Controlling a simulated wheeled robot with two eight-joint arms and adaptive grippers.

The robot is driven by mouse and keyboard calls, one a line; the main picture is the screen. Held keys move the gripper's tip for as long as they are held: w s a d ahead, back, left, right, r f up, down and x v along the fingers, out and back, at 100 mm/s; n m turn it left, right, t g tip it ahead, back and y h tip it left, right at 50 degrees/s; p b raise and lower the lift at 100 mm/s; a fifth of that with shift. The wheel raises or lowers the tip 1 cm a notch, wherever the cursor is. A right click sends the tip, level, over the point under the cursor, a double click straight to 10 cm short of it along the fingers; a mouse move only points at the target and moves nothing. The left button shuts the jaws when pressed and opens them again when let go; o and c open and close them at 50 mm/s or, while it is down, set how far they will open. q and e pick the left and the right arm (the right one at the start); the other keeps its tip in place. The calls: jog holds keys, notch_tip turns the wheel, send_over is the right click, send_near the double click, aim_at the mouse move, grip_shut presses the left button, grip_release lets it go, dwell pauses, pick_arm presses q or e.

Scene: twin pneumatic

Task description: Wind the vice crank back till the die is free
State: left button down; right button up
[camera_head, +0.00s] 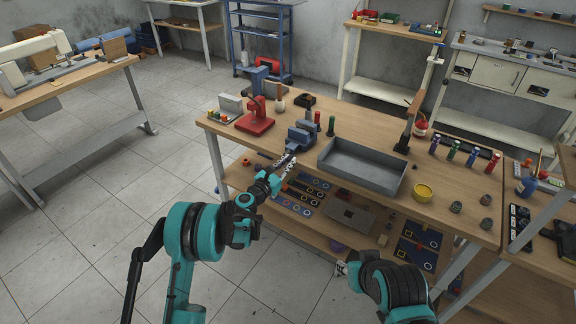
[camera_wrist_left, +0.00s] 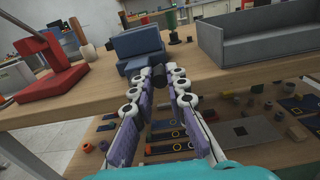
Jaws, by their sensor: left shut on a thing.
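The blue vice (camera_head: 301,136) stands at the front edge of the wooden bench, left of the grey tray. In the left wrist view the vice (camera_wrist_left: 138,45) is just ahead of my left gripper. My left gripper (camera_head: 288,158) reaches up to the front of the vice from below. In the left wrist view its two fingers (camera_wrist_left: 161,74) close around a small dark end of the crank (camera_wrist_left: 160,82). The rest of the crank is hidden by the fingers. I cannot make out the die in the vice jaws. My right gripper (camera_head: 341,268) shows only as a small pale tip low beside the bench.
A grey open tray (camera_head: 362,172) stands right of the vice. A red press (camera_head: 256,120) stands to its left. A yellow tin (camera_head: 423,192) and several coloured bottles stand farther right. A lower shelf (camera_head: 285,228) with flat parts lies under the left gripper.

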pick_arm(q)
jog(key=shift+w+a+r+n, duration=0.15)
jog(key=shift+r+n, duration=0.25)
jog(key=shift+n, duration=0.7)
jog(key=c, duration=1.5)
grip_release()
jog(key=v, duration=1.2)
